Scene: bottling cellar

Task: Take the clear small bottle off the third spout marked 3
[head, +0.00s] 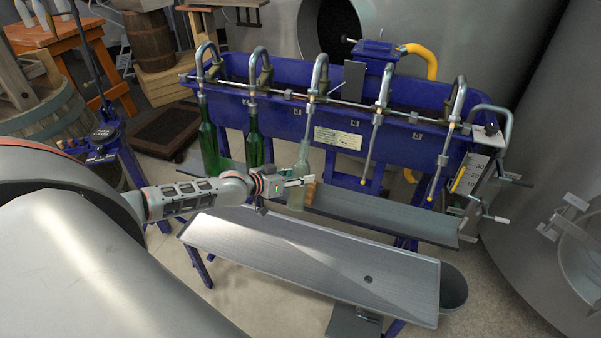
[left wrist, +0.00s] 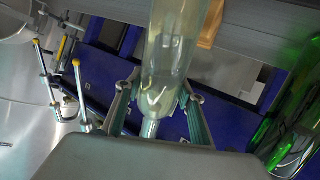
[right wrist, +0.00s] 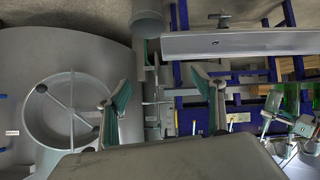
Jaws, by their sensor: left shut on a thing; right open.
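The clear small bottle (head: 299,172) hangs nearly upright below the third spout (head: 318,78) of the blue filler in the head view. Its mouth is at the lower end of that spout's tube; I cannot tell whether the tip is inside the neck. In the left wrist view the bottle (left wrist: 172,65) stands between the two fingers (left wrist: 162,103). My right gripper (right wrist: 160,93) is open and empty in the right wrist view, and is not seen in the head view.
Green bottles (head: 209,143) (head: 253,142) hang on the two spouts to the left; the two to the right are empty. A wooden block (head: 310,192) is close behind my left gripper. A grey bottle rest (head: 385,217) and a bare metal tray (head: 330,262) lie below.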

